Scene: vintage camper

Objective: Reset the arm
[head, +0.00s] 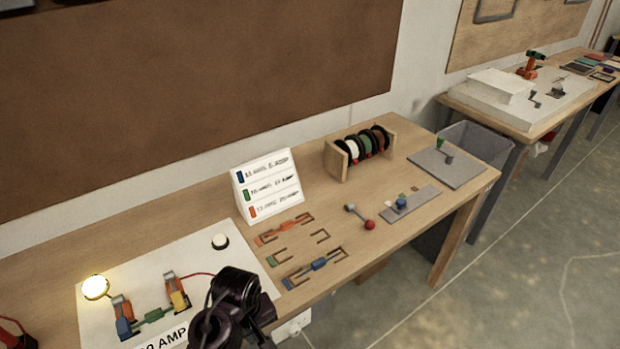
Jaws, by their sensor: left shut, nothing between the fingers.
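My left gripper (236,300) is dark and shows at the bottom of the head view, in front of the workbench's near edge. It is shut, with nothing held between its fingers. It overlaps the lower right of a white board (205,262) in the picture; I cannot tell how high it is above it. My right gripper is not in view.
On the wooden workbench (350,265), the board bears a lit bulb (95,287), a green fuse (154,316) between clips and a white button (220,241). A label sign (268,185), spool rack (360,151) and grey plates stand right.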

